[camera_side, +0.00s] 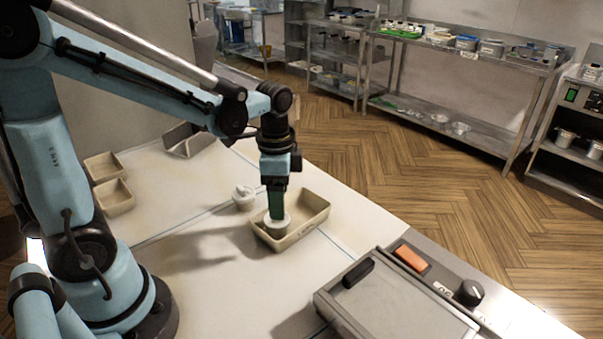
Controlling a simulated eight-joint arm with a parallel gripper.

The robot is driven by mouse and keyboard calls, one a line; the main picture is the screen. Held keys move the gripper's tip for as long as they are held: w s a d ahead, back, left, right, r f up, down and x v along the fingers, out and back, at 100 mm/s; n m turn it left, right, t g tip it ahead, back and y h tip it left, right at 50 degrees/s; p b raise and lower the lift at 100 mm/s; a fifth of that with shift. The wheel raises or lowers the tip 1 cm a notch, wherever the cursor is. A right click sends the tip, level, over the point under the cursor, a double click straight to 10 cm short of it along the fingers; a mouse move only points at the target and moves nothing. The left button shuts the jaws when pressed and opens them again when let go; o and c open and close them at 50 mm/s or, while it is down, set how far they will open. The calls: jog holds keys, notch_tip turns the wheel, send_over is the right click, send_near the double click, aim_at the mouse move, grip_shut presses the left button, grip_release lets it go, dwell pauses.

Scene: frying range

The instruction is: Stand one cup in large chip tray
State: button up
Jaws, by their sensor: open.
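The large chip tray (315,224), beige and rectangular, sits on the pale worktop. A whitish cup (277,228) stands at the near left end of the tray and looks upright inside it. My gripper (277,215) points straight down with its green fingers at the cup's top. The fingers are open; whether they touch the cup cannot be told from here. A second white cup (243,198) stands on the worktop just left of the tray, with something white showing at its top.
Two small beige trays (113,197) sit at the left near my arm's base. A metal holder (189,140) stands at the back. A fryer unit with a lid (395,305) and a knob (469,293) occupies the front right. The worktop's middle left is clear.

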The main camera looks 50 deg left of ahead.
notch_tip(320, 180, up, 6)
jog(key=shift+s+f, duration=0.1)
jog(key=shift+f, duration=0.1)
jog(key=s+n+t, duration=0.1)
jog(key=n+t, duration=0.1)
jog(key=s+d+n+t, duration=0.1)
jog(key=n+t, duration=0.1)
jog(key=n, duration=0.1)
jog(key=s+d+n+t, duration=0.1)
jog(key=n+t, duration=0.2)
jog(key=shift+s+r, duration=0.15)
jog(key=shift+s, duration=0.05)
